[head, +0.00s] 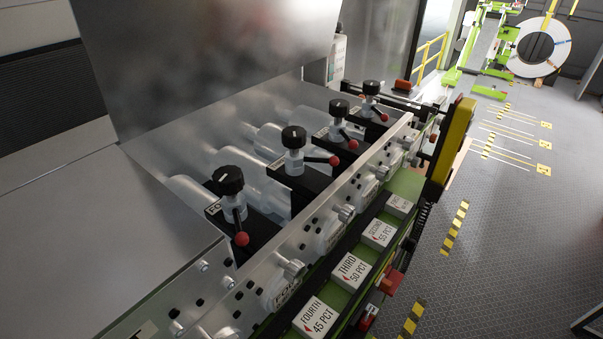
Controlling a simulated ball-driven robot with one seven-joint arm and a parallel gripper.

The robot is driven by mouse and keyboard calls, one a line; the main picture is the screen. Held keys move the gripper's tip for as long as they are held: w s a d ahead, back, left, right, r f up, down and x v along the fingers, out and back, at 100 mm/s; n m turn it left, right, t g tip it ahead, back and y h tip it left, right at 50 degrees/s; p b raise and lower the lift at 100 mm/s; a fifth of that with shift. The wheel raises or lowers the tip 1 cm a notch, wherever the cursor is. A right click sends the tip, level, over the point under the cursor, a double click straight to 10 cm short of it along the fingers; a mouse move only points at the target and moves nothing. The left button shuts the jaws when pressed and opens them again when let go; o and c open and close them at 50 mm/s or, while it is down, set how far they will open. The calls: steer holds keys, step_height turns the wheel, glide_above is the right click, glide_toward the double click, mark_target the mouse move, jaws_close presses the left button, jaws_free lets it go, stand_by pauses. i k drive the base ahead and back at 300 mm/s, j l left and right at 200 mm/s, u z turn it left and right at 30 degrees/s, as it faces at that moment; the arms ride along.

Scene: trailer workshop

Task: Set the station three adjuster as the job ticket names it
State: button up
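A row of black-knobbed adjusters stands on the machine, each with a red-ball lever. The nearest knob (228,180) has a plate beginning "FO" beside it. The second knob from the near end (293,136) lines up with station three by the order of the cards; its lever (320,159) points right. A white card reading "THIRD 50 PCT" (350,270) sits on the green front rail, with a small red arrow. I cannot make out a separate job ticket. The knob scales are too small to read. My gripper is not in view.
Other cards read "FOURTH 45 PCT" (315,318) and "SECOND 55 PCT" (379,233); the farthest card (400,205) is hard to read. Two farther knobs (339,108) and (371,87) stand close together. A raised metal cover (205,55) rises behind. Open floor (520,215) lies right.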

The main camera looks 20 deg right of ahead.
mark_target(293, 138)
steer(key=k+j+u, duration=0.1)
steer(key=u, duration=0.35)
steer(key=j+u, duration=0.25)
steer(key=u, duration=0.15)
steer(key=j+u, duration=0.2)
steer(key=u, duration=0.25)
steer(key=j+u, duration=0.25)
steer(key=u, duration=0.2)
steer(key=i+j+u, duration=0.1)
steer(key=u, duration=0.35)
steer(key=j+z, duration=0.1)
steer(key=z, duration=2.35)
